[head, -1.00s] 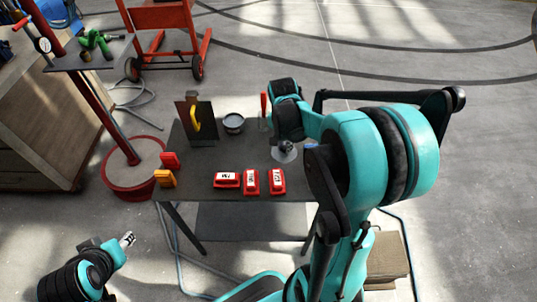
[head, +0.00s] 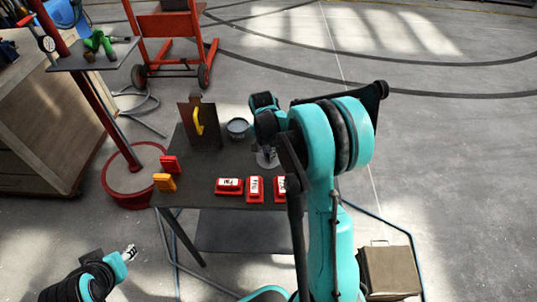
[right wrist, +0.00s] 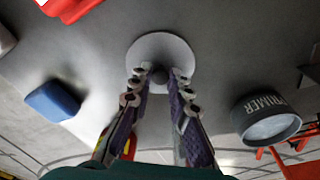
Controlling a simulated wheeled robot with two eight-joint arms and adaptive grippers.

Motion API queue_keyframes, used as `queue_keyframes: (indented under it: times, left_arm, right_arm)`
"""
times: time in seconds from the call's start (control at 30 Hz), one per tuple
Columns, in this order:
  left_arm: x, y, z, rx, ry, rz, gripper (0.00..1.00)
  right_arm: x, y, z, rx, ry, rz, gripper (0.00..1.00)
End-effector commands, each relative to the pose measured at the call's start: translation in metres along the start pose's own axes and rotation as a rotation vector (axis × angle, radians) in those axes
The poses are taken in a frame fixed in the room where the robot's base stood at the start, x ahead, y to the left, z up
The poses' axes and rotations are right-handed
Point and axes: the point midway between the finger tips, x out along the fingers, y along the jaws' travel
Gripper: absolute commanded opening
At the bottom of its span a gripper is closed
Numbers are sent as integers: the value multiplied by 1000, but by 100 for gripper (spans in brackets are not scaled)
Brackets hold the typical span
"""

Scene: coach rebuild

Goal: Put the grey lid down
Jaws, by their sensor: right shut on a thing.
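The grey lid (right wrist: 160,50) is a round disc with a small dark knob (right wrist: 158,76). My right gripper (right wrist: 160,79) is shut on the knob, the lid beyond its fingertips. In the head view the lid (head: 267,160) shows over the right part of the dark table (head: 205,182), partly behind my right arm. I cannot tell if it touches the tabletop. The open grey can (head: 237,128), marked PRIMER in the right wrist view (right wrist: 265,115), stands apart from the lid, behind and left of it. My left gripper (head: 129,252) is low at the left, empty; its jaws are too small to judge.
Red labelled boxes (head: 229,186) line the table's front edge. A dark upright panel with a yellow handle (head: 197,121) stands at the back left. Red (head: 170,164) and orange (head: 164,182) pieces sit at the left edge. A blue block (right wrist: 52,103) lies near the lid.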

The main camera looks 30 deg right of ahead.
Motion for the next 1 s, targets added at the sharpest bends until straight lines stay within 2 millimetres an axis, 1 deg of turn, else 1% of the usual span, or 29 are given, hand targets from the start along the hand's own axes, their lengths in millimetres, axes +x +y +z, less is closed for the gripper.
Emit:
queue_keyframes:
  times: [0.13,0.23,0.27,0.3,0.33,0.63,0.73,0.87,1.0]
  left_arm:
    - [-1,0,-1,0,0,0,40]
    - [2,0,1,0,0,0,40]
    - [2,0,1,0,0,0,40]
    - [1,0,1,0,0,0,40]
    - [1,0,1,0,0,0,40]
    - [0,0,0,0,0,0,40]
    - [-3,0,-2,0,0,0,40]
    - [-10,0,-8,0,0,0,40]
    - [-21,0,-15,0,0,0,40]
  right_arm:
    - [-1,0,0,0,0,0,0]
    - [2,0,0,0,0,0,0]
    - [3,0,0,0,0,0,20]
    - [2,0,0,0,0,0,30]
    - [2,0,0,0,0,0,38]
    - [1,0,0,0,0,0,38]
    - [-6,0,0,0,0,0,38]
    - [-28,0,0,-1,0,0,38]
    - [-60,0,0,-1,0,0,38]
